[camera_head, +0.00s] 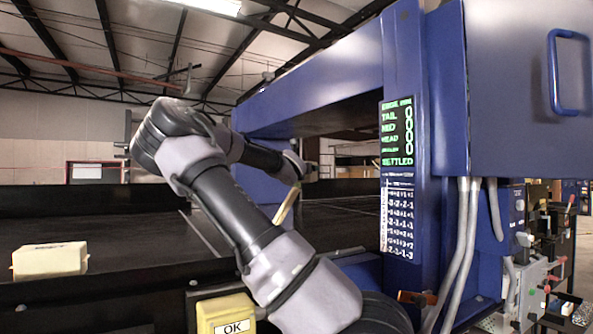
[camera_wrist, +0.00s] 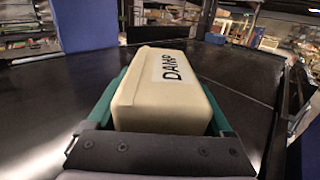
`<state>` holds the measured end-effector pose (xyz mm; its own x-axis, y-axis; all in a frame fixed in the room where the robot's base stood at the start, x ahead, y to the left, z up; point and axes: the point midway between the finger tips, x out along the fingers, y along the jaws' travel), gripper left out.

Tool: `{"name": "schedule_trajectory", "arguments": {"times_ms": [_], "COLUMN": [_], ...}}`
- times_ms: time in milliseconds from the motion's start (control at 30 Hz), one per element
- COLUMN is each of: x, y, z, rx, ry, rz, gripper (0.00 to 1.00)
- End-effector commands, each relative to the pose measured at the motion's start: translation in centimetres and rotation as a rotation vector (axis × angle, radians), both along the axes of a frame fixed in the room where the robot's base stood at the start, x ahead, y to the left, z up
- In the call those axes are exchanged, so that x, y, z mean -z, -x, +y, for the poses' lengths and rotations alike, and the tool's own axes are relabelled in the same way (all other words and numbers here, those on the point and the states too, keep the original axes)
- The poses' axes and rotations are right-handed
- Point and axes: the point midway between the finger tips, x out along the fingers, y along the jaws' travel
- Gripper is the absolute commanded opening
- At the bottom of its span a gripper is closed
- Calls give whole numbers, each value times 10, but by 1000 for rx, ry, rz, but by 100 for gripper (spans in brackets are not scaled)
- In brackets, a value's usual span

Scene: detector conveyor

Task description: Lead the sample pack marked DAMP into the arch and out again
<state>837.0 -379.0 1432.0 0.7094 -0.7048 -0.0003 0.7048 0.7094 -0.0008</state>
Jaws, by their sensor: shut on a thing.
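The cream sample pack marked DAMP (camera_wrist: 165,98) fills the middle of the wrist view, its label facing up. My gripper (camera_wrist: 168,88) is shut on it, with a green finger along each side. The pack is over or on the black belt (camera_wrist: 45,115); I cannot tell whether it touches. In the head view my arm reaches to the blue arch (camera_head: 315,90), its far end at the opening. A narrow tan piece (camera_head: 286,207) shows below that end, perhaps part of the pack. The gripper itself is not clear there.
A display (camera_head: 396,130) on the arch post reads SETTLED at the bottom, above a number chart (camera_head: 398,220). Another cream pack (camera_head: 50,262) lies at left, its label unreadable. A yellow box marked OK (camera_head: 225,314) is in front. Dark side rails border the belt.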

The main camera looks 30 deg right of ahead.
Motion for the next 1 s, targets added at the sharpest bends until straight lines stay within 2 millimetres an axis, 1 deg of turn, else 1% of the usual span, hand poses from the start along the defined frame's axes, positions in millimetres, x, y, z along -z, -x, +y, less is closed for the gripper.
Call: {"name": "schedule_trajectory", "arguments": {"times_ms": [33,1000], "x": [-1,-2], "y": [1,1], "z": [-9,-141], "rx": [3,3], "ry": [-1,-1], "rz": [-2,-5], "gripper": [0,0]}}
